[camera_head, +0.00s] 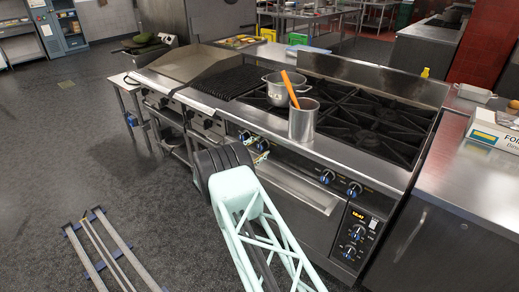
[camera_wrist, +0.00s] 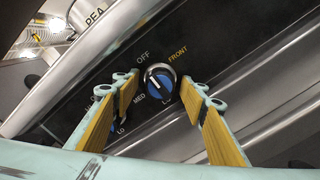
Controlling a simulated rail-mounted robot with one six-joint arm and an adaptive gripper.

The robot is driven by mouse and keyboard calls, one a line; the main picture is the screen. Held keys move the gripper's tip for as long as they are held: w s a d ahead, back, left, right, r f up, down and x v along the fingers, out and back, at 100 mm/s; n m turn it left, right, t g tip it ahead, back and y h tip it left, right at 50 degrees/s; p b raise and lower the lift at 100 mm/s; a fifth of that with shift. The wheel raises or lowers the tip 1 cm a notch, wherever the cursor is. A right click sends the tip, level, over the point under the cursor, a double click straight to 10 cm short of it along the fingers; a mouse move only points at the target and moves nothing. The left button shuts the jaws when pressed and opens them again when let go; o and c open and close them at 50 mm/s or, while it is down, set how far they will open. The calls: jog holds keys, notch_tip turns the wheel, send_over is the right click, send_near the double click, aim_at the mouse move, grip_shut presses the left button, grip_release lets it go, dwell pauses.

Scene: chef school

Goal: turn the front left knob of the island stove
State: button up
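The island stove (camera_head: 318,150) is a steel range with black burner grates and a front panel of blue-centred knobs. In the wrist view, one blue knob (camera_wrist: 160,82) with a silver rim sits on the dark panel, with FRONT, OFF, MED and LO printed around it. My gripper (camera_wrist: 164,86) is open, with one yellow-padded finger on each side of this knob; contact cannot be told. In the head view, my gripper (camera_head: 261,155) is at the left part of the knob panel, and my arm hides part of the stove front.
A pot (camera_head: 284,90) and a steel container (camera_head: 303,121) with an orange utensil (camera_head: 292,89) stand on the stove top. More knobs (camera_head: 327,177) sit farther right above the oven door. A steel counter (camera_head: 470,190) adjoins at right. The floor (camera_head: 60,160) at left is mostly clear.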

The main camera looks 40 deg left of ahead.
dwell(0.3)
jog(key=c, duration=0.9)
